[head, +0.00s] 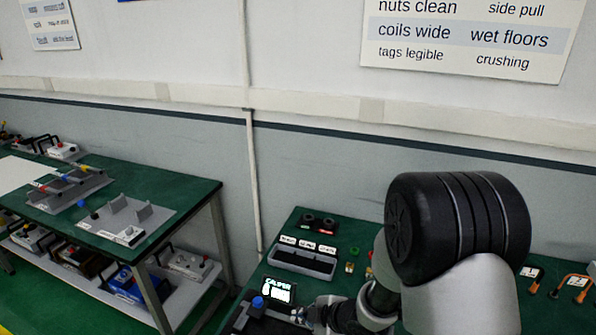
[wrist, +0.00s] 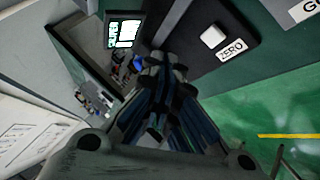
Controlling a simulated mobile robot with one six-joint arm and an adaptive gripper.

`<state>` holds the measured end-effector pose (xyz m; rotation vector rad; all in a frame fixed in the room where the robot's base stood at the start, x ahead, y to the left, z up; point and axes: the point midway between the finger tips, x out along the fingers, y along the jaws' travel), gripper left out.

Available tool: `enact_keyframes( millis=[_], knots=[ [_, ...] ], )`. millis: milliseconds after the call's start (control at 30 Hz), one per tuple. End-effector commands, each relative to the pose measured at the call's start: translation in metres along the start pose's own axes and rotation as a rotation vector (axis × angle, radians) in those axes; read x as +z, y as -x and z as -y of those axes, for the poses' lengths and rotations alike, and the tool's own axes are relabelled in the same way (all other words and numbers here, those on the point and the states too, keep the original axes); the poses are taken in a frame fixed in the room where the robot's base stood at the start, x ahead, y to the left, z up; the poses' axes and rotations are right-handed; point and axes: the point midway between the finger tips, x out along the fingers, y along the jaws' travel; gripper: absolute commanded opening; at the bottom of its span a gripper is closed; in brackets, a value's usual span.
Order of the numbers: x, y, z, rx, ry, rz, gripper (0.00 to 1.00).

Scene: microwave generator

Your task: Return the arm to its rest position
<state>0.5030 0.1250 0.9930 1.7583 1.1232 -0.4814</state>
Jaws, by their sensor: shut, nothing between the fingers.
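My arm rises at the right of the head view, with its large black-capped joint in front of the right-hand bench. My gripper (wrist: 165,75) shows in the middle of the wrist view, its fingers shut together with nothing between them. In the head view its end (head: 308,314) is small, low and partly hidden, beside a device with a lit screen (head: 280,290) that reads "CALIPER". That lit screen also shows at the top of the wrist view (wrist: 124,34). I cannot tell how far the fingers are from the device.
A dark panel (wrist: 215,45) has a white button marked "ZERO". A second bench (head: 180,190) stands left, with a floor gap between.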

Motion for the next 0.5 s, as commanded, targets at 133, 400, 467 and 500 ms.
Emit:
enact_keyframes(
  millis=[133,400,467,500],
  knots=[
    [0.017,0.060,-0.049,0.111,-0.136,0.188,0.00],
    [0.034,0.199,-0.068,0.294,-0.571,0.460,0.00],
    [0.032,0.228,-0.059,0.321,-0.682,0.495,0.00],
    [0.030,0.246,-0.051,0.336,-0.756,0.513,0.00]
  ],
)
